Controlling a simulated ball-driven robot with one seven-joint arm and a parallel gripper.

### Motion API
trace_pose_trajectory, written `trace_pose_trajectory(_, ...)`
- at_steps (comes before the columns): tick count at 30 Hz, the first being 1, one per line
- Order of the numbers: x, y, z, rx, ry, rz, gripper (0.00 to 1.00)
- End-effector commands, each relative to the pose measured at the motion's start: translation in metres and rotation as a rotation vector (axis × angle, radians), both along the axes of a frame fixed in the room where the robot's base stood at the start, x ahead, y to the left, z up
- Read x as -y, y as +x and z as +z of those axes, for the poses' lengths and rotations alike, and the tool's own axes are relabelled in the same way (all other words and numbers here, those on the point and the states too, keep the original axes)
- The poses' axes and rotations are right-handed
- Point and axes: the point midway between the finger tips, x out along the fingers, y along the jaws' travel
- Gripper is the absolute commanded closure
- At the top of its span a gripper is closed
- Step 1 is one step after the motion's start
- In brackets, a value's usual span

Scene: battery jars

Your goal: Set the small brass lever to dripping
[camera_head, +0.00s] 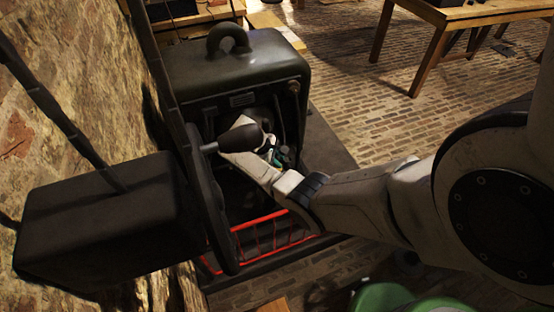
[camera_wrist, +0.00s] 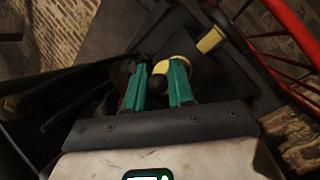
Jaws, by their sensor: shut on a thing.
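My gripper (camera_wrist: 159,82) shows two teal fingers in the wrist view, closed on a small dark ball-shaped knob (camera_wrist: 157,85). Just behind the knob is a round brass-yellow part (camera_wrist: 179,61); I take knob and brass part to be the small brass lever, but its shaft is hidden by the fingers. Its setting cannot be read. In the head view my gripper (camera_head: 272,156) reaches into the open front of a dark cabinet (camera_head: 236,68), and the lever is hidden there.
A dark bulb-shaped handle (camera_head: 240,138) stands in front of my gripper in the head view. A large dark box (camera_head: 105,225) hangs left of it. A red railing (camera_head: 275,235) runs below; it crosses the wrist view's upper right (camera_wrist: 285,25).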

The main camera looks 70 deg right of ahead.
Motion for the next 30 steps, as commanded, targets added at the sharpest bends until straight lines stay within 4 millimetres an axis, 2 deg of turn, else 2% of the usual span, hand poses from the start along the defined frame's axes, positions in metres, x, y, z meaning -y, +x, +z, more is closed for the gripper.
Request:
trace_pose_trajectory(9, 0.002, 0.002, -0.001, -0.017, 0.018, -0.001, 1.0)
trace_pose_trajectory(21, 0.012, 0.01, -0.004, -0.19, 0.22, -0.001, 1.0)
trace_pose_trajectory(30, 0.014, 0.012, 0.001, -0.252, 0.296, 0.001, 1.0)
